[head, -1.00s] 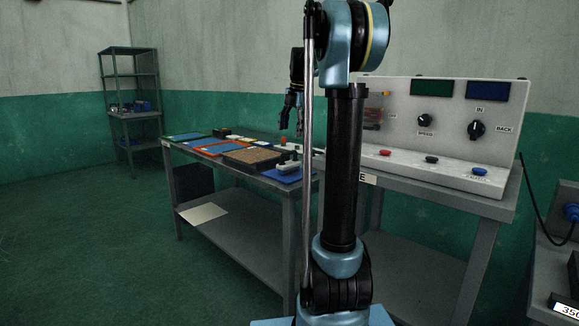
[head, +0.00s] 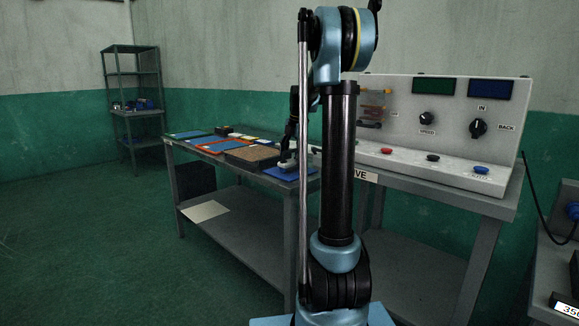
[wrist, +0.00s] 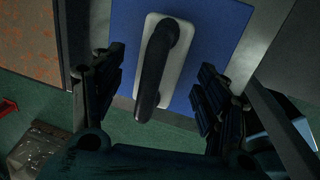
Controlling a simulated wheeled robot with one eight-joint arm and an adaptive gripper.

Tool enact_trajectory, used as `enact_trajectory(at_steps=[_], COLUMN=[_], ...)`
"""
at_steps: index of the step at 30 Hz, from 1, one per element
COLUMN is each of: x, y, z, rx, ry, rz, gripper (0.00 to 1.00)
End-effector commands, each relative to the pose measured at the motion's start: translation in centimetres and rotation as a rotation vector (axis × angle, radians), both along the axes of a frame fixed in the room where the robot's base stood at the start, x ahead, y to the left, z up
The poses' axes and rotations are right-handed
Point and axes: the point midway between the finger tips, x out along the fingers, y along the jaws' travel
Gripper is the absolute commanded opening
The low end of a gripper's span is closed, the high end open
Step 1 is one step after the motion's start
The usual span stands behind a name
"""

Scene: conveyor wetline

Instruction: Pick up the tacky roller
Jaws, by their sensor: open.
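The tacky roller appears to be the dark, bar-like handle (wrist: 154,65) on a pale rounded base plate (wrist: 181,62); no separate roller drum can be made out. It lies on a blue mat (wrist: 220,28), which is at the near end of the bench in the head view (head: 285,174). My gripper (wrist: 160,76) is open above it in the wrist view, one finger on each side of the dark handle, with clear gaps. In the head view my gripper (head: 288,158) is low over the mat, partly hidden by my arm.
A box with a speckled brown top (head: 252,153) stands left of the mat, close to my gripper. Orange-edged (head: 215,146) and blue (head: 186,135) flat items lie farther along the bench. A control console (head: 440,125) stands to the right. A shelf rack (head: 133,90) is at the back left.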

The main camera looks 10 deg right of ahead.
Motion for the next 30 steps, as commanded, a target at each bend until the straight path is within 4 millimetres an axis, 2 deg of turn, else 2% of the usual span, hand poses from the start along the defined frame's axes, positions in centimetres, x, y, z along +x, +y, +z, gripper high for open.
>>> enact_trajectory(at_steps=[6,16,23,30], x=[0.6,0.7,0.7,0.7], y=[0.3,0.3,0.4,0.5], z=[-2.6,-3.2,-3.2,-3.2], rx=[0.0,0.0,0.0,0.0], ry=[0.0,0.0,0.0,0.0], rz=[0.0,0.0,0.001,0.002], gripper=[0.68,0.68,0.15,0.14])
